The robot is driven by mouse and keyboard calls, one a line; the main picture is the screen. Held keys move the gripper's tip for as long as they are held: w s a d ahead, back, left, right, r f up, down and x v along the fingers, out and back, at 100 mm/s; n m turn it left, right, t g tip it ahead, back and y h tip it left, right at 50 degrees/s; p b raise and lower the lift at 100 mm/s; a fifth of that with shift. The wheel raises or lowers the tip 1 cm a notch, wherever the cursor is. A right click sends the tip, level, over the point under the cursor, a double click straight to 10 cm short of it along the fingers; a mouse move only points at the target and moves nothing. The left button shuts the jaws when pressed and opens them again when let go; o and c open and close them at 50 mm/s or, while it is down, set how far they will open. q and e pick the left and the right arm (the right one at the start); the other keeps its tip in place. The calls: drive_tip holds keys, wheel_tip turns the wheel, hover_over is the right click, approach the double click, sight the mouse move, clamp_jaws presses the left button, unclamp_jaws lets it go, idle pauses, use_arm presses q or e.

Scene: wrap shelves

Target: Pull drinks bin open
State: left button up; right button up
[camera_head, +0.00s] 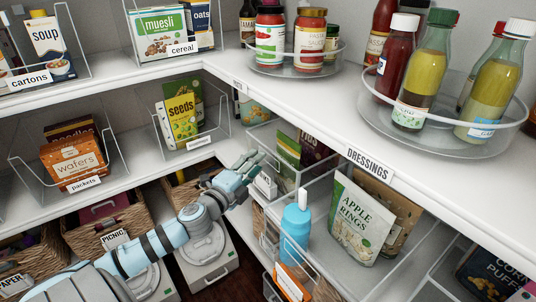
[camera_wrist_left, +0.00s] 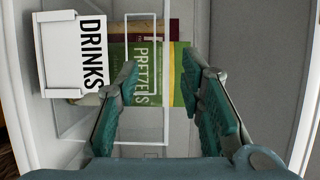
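The drinks bin (camera_head: 265,186) is a clear bin on the shelf below the counter in the head view, partly hidden by my left gripper (camera_head: 249,165). In the left wrist view its white DRINKS label (camera_wrist_left: 72,75) shows at the left, turned sideways. A clear upright handle outline (camera_wrist_left: 144,125) is beside the label. Green pretzels packaging (camera_wrist_left: 150,55) shows behind the clear front. My left gripper's two teal fingers (camera_wrist_left: 160,68) are spread apart before the bin front, near the handle outline. Whether they touch it cannot be told. My right gripper is in neither view.
A clear bin with an apple rings bag (camera_head: 360,220) and a blue bottle (camera_head: 295,232) stand to the right. The counter with the DRESSINGS label (camera_head: 370,164) overhangs above. A seeds packet (camera_head: 182,120) and a picnic basket (camera_head: 108,225) are to the left.

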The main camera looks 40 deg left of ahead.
sight(269, 151)
use_arm(q)
drive_tip(key=w+p, duration=0.1)
drive_tip(key=w, duration=0.1)
drive_tip(key=w+p, duration=0.1)
drive_tip(key=w, duration=0.1)
drive_tip(key=w+p, duration=0.1)
drive_tip(key=w, duration=0.1)
drive_tip(key=shift+w+a+r, duration=0.1)
drive_tip(key=shift+a+r, duration=0.05)
drive_tip(key=shift+r, duration=0.2)
drive_tip(key=shift+w+p, duration=0.5)
drive_tip(key=shift+w, duration=0.05)
drive_tip(key=shift+w+a+f, duration=0.1)
drive_tip(key=shift+f, duration=0.15)
clamp_jaws()
